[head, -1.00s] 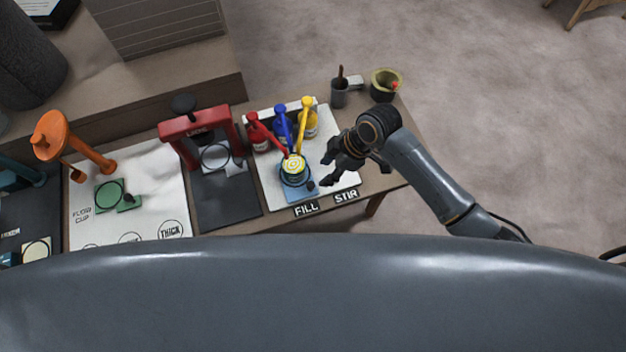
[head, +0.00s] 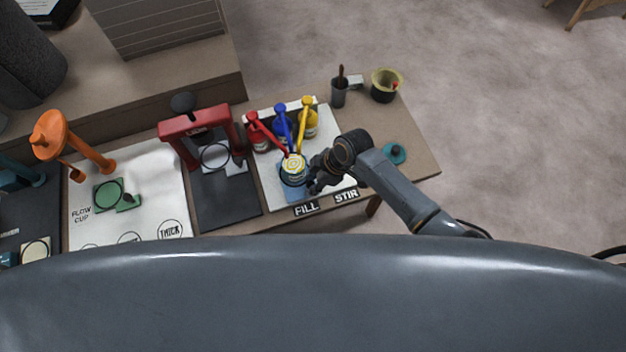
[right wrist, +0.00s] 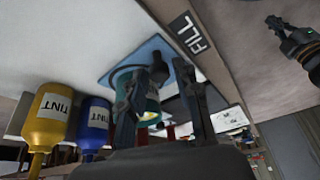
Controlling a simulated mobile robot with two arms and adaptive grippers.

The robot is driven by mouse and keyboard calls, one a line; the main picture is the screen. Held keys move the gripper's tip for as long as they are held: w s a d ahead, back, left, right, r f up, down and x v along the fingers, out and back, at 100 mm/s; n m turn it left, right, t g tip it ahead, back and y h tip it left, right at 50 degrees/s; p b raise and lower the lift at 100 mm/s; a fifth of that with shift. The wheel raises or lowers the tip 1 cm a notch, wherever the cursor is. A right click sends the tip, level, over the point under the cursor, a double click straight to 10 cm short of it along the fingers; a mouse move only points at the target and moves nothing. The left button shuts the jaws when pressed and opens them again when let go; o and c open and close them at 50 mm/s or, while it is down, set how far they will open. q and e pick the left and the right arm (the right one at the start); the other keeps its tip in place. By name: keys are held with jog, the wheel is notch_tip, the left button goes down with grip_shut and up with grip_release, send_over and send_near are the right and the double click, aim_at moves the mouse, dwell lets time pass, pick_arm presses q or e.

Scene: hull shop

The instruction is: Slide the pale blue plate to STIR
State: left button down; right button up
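The pale blue plate (head: 294,196) lies on the white board by the FILL label (head: 306,209); the STIR label (head: 346,196) is to its right. A can with a yellow-and-white swirled top (head: 293,165) stands on the plate. In the right wrist view the plate (right wrist: 152,45) has a dark knob (right wrist: 160,72). My right gripper (right wrist: 155,78) is open, its fingers on either side of the knob, contact unclear; in the head view it (head: 314,182) hides the knob. A dark gripper (right wrist: 280,30), apparently my left, shows in the right wrist view, its opening unclear.
Red (head: 259,140), blue (head: 283,132) and yellow (head: 308,122) tint bottles stand behind the can. A red press frame (head: 197,128) is to the left. A teal knobbed disc (head: 395,154), a grey cup (head: 339,98) and a dark pot (head: 386,84) are on the right.

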grip_shut()
jog(key=w+d, duration=0.1)
jog(key=d, duration=0.3)
jog(key=w+d, duration=0.1)
jog(key=d, duration=0.3)
jog(key=w+d, duration=0.2)
jog(key=d, duration=0.2)
jog(key=shift+o, duration=2.4)
grip_release()
jog(key=shift+r, duration=0.1)
jog(key=v, duration=1.2)
